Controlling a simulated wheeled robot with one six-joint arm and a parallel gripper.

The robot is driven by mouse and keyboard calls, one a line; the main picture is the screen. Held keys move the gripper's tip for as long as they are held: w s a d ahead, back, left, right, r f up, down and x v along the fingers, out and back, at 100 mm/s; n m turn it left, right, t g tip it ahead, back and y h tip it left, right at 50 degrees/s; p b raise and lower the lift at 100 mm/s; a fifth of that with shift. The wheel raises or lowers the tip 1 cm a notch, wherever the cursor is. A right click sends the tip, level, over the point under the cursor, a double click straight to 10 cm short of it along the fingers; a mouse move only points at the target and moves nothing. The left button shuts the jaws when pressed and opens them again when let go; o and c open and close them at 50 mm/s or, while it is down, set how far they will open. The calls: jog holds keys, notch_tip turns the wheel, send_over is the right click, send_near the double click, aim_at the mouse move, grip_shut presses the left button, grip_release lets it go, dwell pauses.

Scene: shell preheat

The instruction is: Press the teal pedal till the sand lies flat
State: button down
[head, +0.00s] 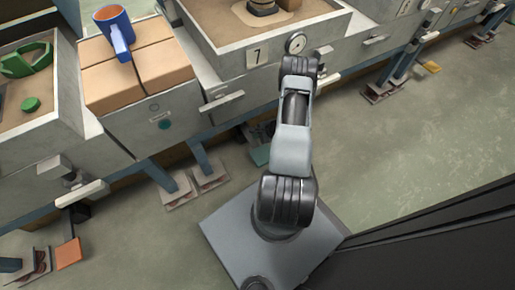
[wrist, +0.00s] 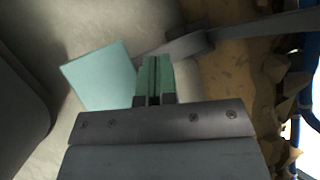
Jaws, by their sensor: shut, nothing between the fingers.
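The teal pedal (wrist: 97,80) is a flat plate low over the floor in the wrist view. A grey lever runs from near it to the upper right. In the head view the teal pedal (head: 261,154) shows only in part, beside my arm. My gripper (wrist: 154,62) is shut and empty, its tips at the pedal's right side in the picture; I cannot tell whether they touch it.
A row of grey benches runs along the back. An orange pedal (head: 69,253) and several other pedals sit low along the row.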

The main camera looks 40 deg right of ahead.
jog(key=b, duration=0.4)
send_over(258, 148)
jog(key=f, duration=0.5)
jog(key=shift+w+f, duration=0.25)
jog(key=shift+f, duration=0.55)
jog(key=shift+f+b, duration=0.15)
jog(key=shift+b, duration=0.2)
dwell(0.6)
jog(key=shift+f+b, duration=0.3)
jog(key=shift+b, duration=0.1)
jog(key=shift+s+f+b, duration=0.15)
jog(key=shift+f+b, duration=1.05)
jog(key=shift+f, duration=0.1)
dwell(1.2)
jog(key=shift+s+a+f, duration=0.1)
jog(key=shift+s+f, duration=0.05)
jog(key=shift+f, duration=0.5)
jog(key=shift+s+f, duration=0.1)
jog(key=shift+f, duration=0.5)
dwell(1.1)
